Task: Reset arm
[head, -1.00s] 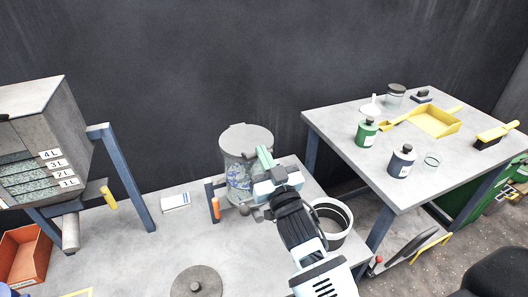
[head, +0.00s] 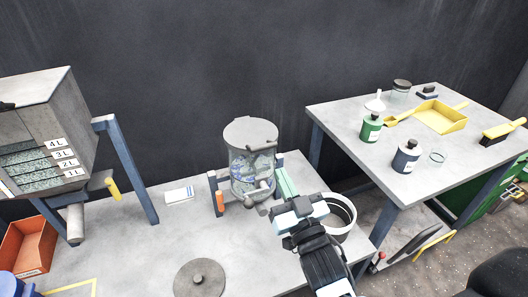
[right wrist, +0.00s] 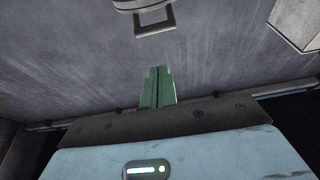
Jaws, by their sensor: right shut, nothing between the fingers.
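My right gripper (head: 284,184) is in the head view just right of the clear cylindrical vessel (head: 250,172). Its green fingers are shut with nothing between them. The fingers (right wrist: 157,87) also show together in the right wrist view, pointing toward a grey surface. The vessel has a grey lid and bluish contents, and it stands in a blue frame with an orange handle (head: 220,201). I cannot tell whether the gripper touches the vessel. My right arm comes in from the bottom right. My left gripper is not in view.
A white bucket (head: 337,217) stands close to the right of my gripper. A round grey lid (head: 199,279) lies on the front of the grey table (head: 130,250). The vibrating screen (head: 45,135) is at left. A side table (head: 350,116) holds bottles, a yellow dustpan and a brush.

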